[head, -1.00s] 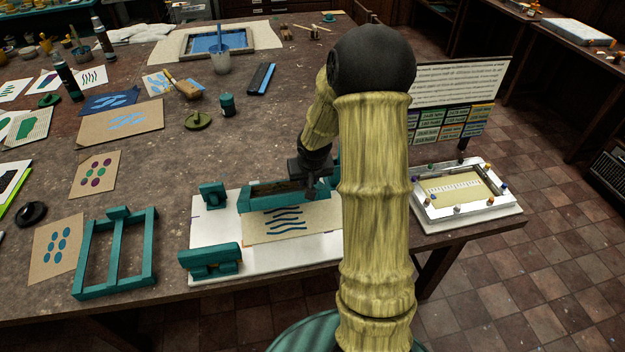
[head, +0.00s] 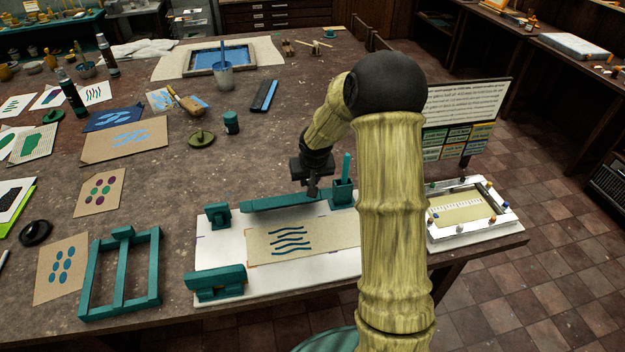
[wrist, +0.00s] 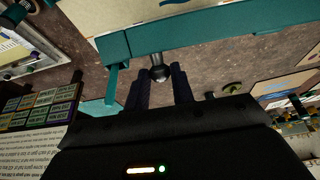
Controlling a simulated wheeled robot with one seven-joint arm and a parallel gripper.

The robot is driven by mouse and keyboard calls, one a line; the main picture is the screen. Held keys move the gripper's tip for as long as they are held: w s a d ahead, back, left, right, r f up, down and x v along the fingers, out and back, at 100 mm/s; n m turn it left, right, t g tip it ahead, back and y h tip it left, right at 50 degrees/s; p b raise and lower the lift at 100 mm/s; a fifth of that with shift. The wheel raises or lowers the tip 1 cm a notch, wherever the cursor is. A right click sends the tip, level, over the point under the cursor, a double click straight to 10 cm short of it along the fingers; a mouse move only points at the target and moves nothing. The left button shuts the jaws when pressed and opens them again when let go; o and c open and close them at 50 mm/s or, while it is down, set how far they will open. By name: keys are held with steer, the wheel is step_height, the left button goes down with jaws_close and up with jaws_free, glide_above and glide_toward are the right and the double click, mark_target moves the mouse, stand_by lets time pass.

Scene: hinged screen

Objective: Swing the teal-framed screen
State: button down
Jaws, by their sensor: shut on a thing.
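The teal-framed screen (head: 285,201) shows in the head view as a narrow teal bar behind the printed sheet; the rest of it is foreshortened or hidden. In the wrist view a long teal bar of the frame (wrist: 200,36) crosses the top. My gripper (head: 313,188) is at the bar's right part in the head view. In the wrist view its fingers (wrist: 160,80) are shut on a dark round knob (wrist: 160,70) beside the bar. The sheet with blue wavy lines (head: 335,238) lies on a white board (head: 232,250). Teal blocks (head: 217,216) stand on the board's left side.
Another teal frame (head: 120,277) lies at the table's front left. A teal post (head: 344,182) stands right of my gripper. A white-framed tray (head: 491,234) with small pegs sits at the right edge. My arm hides the board's right end. Bare table lies behind the screen.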

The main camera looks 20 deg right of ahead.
steer(key=c, duration=1.2)
jaws_free()
steer(key=shift+w, duration=0.1)
steer(key=shift+r, duration=0.2)
steer(key=d+b+v, duration=0.1)
steer(key=b+v, duration=0.2)
steer(key=v, duration=1.4)
steer(key=shift+a, duration=0.45)
steer(key=s+a+f+g+b, duration=0.1)
steer(key=s+a+f, duration=0.2)
steer(key=s+f, duration=0.4)
steer(key=s+a+f+n+b, duration=0.1)
steer(key=s+a+f+b, duration=0.1)
steer(key=s+f, duration=0.5)
steer(key=s+a, duration=0.1)
steer(key=s, duration=0.4)
steer(key=shift+a+f+g+y, duration=0.2)
steer(key=shift+f+g+y, duration=0.1)
steer(key=shift+g, duration=0.1)
steer(key=shift+s, duration=0.1)
